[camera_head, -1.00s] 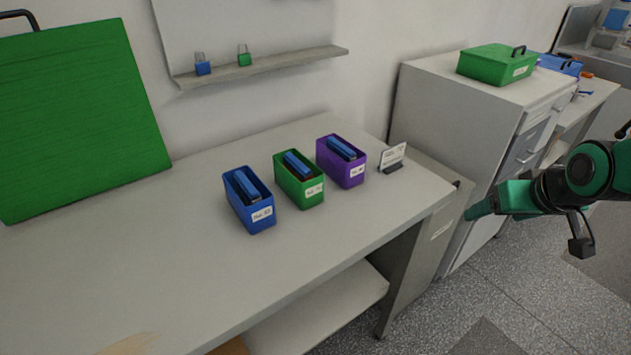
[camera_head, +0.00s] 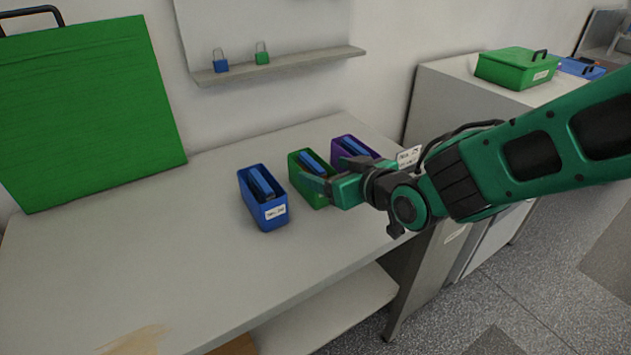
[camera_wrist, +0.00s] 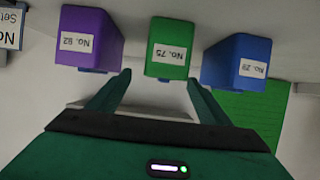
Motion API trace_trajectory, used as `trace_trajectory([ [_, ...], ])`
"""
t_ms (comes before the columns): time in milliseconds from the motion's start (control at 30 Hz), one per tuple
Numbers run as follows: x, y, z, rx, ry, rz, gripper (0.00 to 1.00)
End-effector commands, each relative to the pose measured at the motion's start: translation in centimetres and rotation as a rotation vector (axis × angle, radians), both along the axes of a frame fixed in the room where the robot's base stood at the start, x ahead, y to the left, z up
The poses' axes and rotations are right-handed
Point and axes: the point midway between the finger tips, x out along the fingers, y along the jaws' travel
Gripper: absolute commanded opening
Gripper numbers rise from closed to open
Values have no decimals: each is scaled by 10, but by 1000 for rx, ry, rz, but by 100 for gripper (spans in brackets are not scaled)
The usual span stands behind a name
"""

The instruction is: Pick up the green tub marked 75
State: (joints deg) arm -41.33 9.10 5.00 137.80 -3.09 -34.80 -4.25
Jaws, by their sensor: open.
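The green tub (camera_head: 296,173), with a blue item in it, stands upright on the bench between a blue tub (camera_head: 264,212) and a purple tub (camera_head: 340,143). In the wrist view, the green tub (camera_wrist: 166,36) shows its front label, which reads No. 75. My gripper (camera_head: 322,184) is open in front of the green tub and hides part of it in the head view. In the wrist view, the fingers (camera_wrist: 160,82) are spread on either side of the green tub's line, with nothing held between them. I cannot tell whether they touch the tub.
In the wrist view, the purple tub (camera_wrist: 90,38) and blue tub (camera_wrist: 237,62) stand close on either side. A small sign (camera_head: 409,155) is behind my arm. A large green case (camera_head: 90,110) stands at the left. The bench front (camera_head: 150,270) is clear.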

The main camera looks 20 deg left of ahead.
Motion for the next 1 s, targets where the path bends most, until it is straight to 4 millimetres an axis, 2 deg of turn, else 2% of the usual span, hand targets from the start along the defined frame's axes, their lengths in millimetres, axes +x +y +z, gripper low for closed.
trace_trajectory([
  [267, 9, 12, -7, -1, 1, 0, 72],
  [600, 31, 44, -22, -1, 2, -1, 72],
  [933, 35, 48, -24, 0, 0, -1, 72],
  [967, 34, 48, -23, 0, 0, -1, 70],
  [1000, 34, 48, -24, 0, 0, -1, 60],
])
